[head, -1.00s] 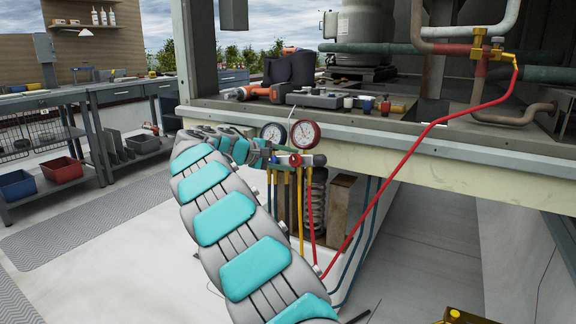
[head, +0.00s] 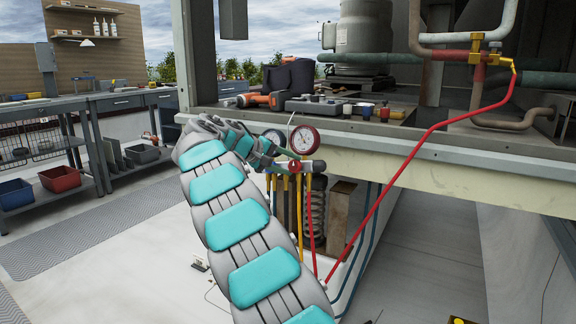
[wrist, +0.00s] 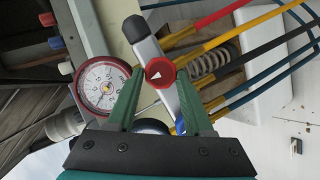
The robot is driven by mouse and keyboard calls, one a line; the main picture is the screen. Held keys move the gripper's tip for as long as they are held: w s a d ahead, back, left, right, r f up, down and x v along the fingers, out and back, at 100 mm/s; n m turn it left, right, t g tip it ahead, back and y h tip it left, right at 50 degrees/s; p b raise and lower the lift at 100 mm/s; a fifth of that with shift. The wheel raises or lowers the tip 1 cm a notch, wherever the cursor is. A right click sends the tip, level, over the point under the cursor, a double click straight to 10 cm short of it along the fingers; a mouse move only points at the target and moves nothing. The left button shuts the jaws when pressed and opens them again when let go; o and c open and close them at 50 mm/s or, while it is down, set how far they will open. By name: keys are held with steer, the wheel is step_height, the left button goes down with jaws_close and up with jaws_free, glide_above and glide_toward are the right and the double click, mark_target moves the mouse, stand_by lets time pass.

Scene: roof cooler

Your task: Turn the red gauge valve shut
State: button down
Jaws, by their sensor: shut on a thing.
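The red gauge valve is a small red knob (head: 294,166) with a white arrow mark, on the manifold below the red-rimmed gauge (head: 303,140). In the wrist view the knob (wrist: 159,73) sits between the tips of my gripper's two green fingers (wrist: 160,80), which are closed on its sides. The red-rimmed gauge (wrist: 104,87) is just left of the fingers there. In the head view my gripper (head: 279,163) reaches the knob from the left, partly hidden by my arm.
Red, yellow and blue hoses (head: 311,215) hang below the manifold, and a red hose (head: 405,165) runs up to the brass fitting. A spring-like coil (head: 316,205) stands behind them. The cooler's ledge (head: 440,155) overhangs, with tools (head: 262,100) on top.

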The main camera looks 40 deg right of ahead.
steer(key=shift+f, duration=0.1)
steer(key=shift+c, duration=1.4)
jaws_free()
steer(key=shift+a, duration=0.1)
steer(key=v, duration=0.7)
steer(key=shift+a+r, duration=0.2)
steer(key=shift+a, duration=0.05)
